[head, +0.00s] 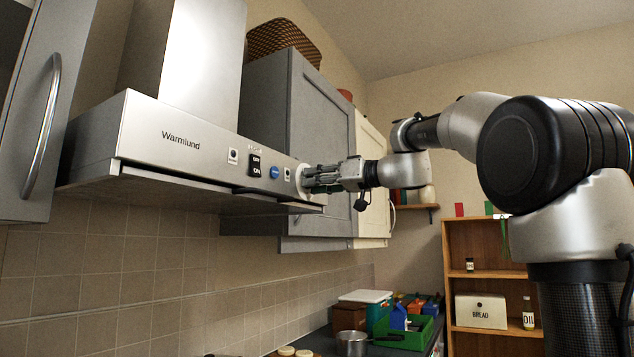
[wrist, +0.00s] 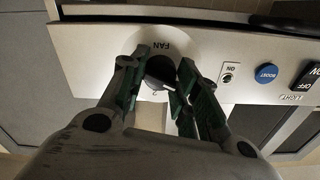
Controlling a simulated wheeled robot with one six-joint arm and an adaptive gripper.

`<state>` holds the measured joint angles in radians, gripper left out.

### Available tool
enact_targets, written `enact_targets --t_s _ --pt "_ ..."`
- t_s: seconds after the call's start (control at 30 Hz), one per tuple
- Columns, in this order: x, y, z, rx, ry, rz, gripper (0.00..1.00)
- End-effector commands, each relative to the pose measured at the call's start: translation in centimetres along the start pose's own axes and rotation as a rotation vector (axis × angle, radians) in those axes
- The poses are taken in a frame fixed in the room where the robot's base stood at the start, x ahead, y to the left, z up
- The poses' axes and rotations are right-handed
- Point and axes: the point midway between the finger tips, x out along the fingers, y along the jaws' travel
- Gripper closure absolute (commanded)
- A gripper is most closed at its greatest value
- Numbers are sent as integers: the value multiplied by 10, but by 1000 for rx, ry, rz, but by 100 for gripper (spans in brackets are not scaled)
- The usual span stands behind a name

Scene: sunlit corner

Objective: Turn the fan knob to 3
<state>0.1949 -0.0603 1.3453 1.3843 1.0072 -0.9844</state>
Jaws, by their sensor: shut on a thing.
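The range hood (head: 200,141) is a silver unit marked "Warmlund" on the left in the head view. The fan knob (wrist: 160,69) is a dark round knob on its panel, under the upside-down word "FAN" in the wrist view. My gripper (wrist: 160,82) has its green-padded fingers on either side of the knob and is shut on it. In the head view my gripper (head: 306,180) reaches the right end of the panel and hides the knob.
A blue "BOOST" button (wrist: 266,73) and a black light switch (wrist: 309,80) sit beside the knob on the panel. Grey cabinets (head: 291,130) stand close behind the gripper. A pot (head: 352,343) and a green crate (head: 408,335) are on the counter below.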

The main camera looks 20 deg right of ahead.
Motion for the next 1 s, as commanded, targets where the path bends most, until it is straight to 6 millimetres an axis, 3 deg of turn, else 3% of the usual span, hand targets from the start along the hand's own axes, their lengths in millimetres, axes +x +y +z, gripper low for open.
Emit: enact_targets --t_s 1.0 --pt "0 1 1 963 -1 1 93"
